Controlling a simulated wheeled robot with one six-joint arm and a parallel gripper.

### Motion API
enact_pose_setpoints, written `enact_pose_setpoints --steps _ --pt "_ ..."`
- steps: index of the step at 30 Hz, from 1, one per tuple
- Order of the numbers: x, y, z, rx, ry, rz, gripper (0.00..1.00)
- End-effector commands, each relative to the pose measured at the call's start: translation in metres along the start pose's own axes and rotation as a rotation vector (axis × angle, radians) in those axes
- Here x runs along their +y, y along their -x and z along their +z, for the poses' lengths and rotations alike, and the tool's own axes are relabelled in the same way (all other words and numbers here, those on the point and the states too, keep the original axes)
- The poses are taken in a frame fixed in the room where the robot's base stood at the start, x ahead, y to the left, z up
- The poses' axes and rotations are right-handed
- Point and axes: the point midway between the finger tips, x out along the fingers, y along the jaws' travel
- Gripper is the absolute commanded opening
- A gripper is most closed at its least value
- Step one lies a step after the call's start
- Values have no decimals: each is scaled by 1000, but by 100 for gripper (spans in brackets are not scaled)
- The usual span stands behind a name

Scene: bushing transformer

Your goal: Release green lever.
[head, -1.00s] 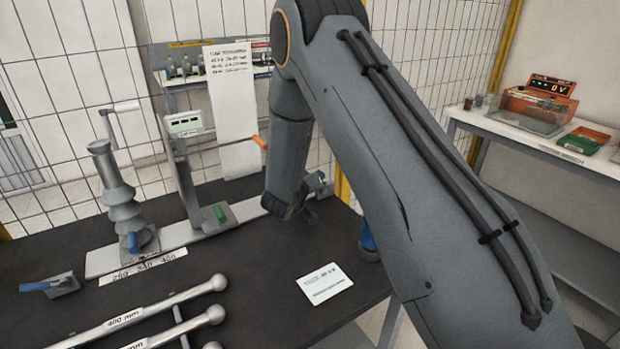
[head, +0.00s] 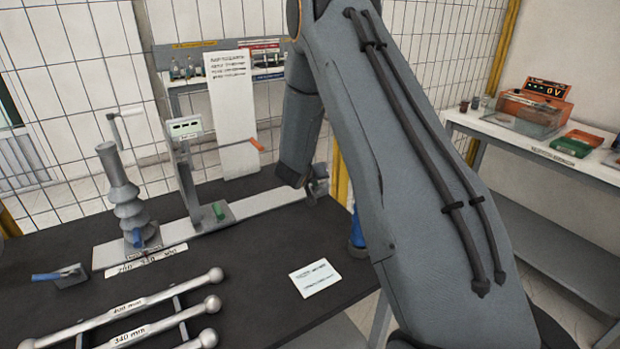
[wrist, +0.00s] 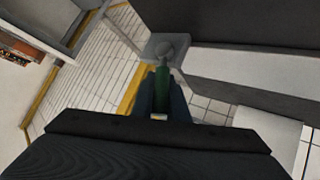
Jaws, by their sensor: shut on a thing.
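In the wrist view, my gripper (wrist: 163,98) is shut on a green lever (wrist: 162,84). The lever stands between the two fingers, with a grey block and rounded knob (wrist: 165,50) just beyond it. In the head view, the grey end block (head: 318,182) is at the right end of the long pale rail (head: 262,208). My gripper is mostly hidden there by my arm.
A grey ribbed bushing (head: 127,205) with a blue lever (head: 137,237) stands left on the rail. A white card (head: 315,278) lies on the dark table (head: 240,290). A side bench (head: 550,150) is at right.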

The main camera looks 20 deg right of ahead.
Motion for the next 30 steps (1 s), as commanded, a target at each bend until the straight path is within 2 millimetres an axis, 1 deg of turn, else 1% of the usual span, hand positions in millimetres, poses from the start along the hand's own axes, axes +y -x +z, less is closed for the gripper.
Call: enact_pose_setpoints --steps 1,6,7,9,10,20,23,30 --pt "1 -1 8 -13 0 2 0" --pt "1 -1 8 -13 1 2 0" --pt "1 -1 8 -13 1 2 19" --pt "0 -1 7 -11 1 1 31" --pt "0 0 6 -9 1 1 32" --pt "-2 2 2 -2 2 -1 32" --pt "-2 10 1 -1 2 -1 32" --pt "-2 44 2 -2 2 -2 32"
